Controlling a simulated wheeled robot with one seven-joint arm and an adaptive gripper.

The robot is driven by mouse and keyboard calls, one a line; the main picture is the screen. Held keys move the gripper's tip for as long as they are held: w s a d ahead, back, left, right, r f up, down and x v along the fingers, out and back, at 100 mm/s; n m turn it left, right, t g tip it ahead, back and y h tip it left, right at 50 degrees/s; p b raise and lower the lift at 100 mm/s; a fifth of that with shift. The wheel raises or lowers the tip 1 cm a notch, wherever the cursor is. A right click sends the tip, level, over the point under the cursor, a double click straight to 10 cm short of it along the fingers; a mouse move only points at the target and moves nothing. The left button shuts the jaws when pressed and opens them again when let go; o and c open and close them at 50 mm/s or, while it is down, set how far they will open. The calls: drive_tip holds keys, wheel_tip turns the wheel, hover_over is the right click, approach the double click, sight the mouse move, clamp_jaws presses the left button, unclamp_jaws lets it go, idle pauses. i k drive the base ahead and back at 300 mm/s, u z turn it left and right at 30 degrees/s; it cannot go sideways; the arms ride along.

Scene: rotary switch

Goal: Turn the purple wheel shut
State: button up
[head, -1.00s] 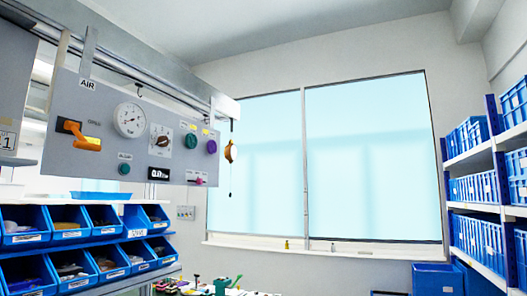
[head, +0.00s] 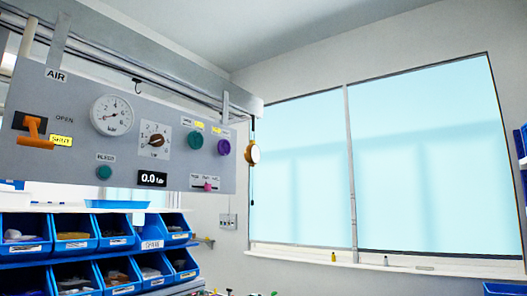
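The purple wheel (head: 223,147) is a small round knob at the right side of a grey AIR panel (head: 85,150). It sits right of a green wheel (head: 195,140), with small yellow tags above them. I cannot tell from its face whether it is open or shut. A rotary switch (head: 155,140) with a numbered plate is left of the green wheel. My gripper is not in view.
The panel also carries a pressure gauge (head: 112,115), an orange lever (head: 33,133) and a display reading about 0.0 (head: 152,179). Blue bins (head: 80,235) stand below it. An orange-rimmed round thing (head: 253,153) hangs just right of the panel.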

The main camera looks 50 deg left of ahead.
sight(224, 147)
drive_tip(key=u, duration=0.2)
drive_tip(key=i, duration=0.75)
drive_tip(key=u, duration=0.55)
